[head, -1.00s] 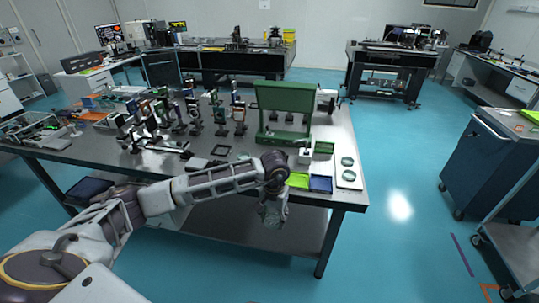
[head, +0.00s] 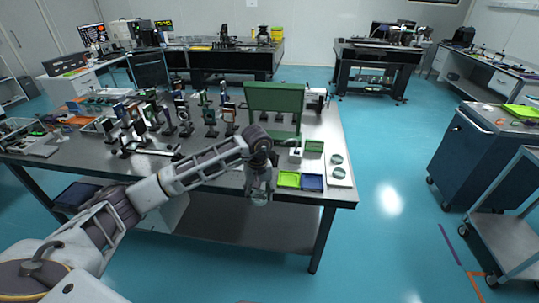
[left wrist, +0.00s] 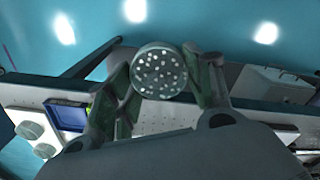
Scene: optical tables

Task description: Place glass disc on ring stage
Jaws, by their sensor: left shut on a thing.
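My left gripper (head: 260,197) hangs just off the front edge of the near table. In the left wrist view its two fingers (left wrist: 165,78) are closed on the sides of a round, dotted, translucent glass disc (left wrist: 158,71). The disc shows face-on there and is small and faint in the head view (head: 260,201). I cannot pick out the ring stage with certainty. A small white stand (head: 295,155) stands beside the green frame on the table. My right gripper is not in view.
Green (head: 289,179) and blue (head: 312,182) trays lie near the table's front edge. A white plate (head: 339,179) with two round discs is right of them. A tall green frame (head: 275,97) stands behind. Several optical mounts crowd the table's left.

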